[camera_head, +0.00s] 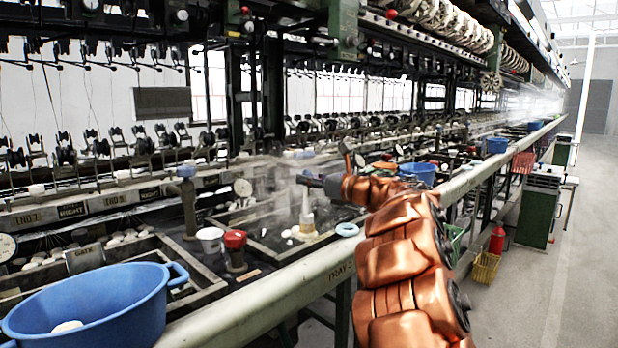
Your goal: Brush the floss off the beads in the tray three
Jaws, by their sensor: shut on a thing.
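My gripper (306,183) reaches in from the right over this tray. It is shut on a pale upright brush (307,212), whose wider straw-coloured lower end is down at the tray among the beads. Whether the bristles touch the beads I cannot tell. Steam blurs the area, and floss is not clearly visible. My gripper's fingers are small and partly hidden by the arm.
A blue basin (95,305) with a pale piece inside stands at the front left. A white cup (210,240) and a red-topped valve (235,248) stand left of the tray. A light blue ring (347,230) lies on the rail.

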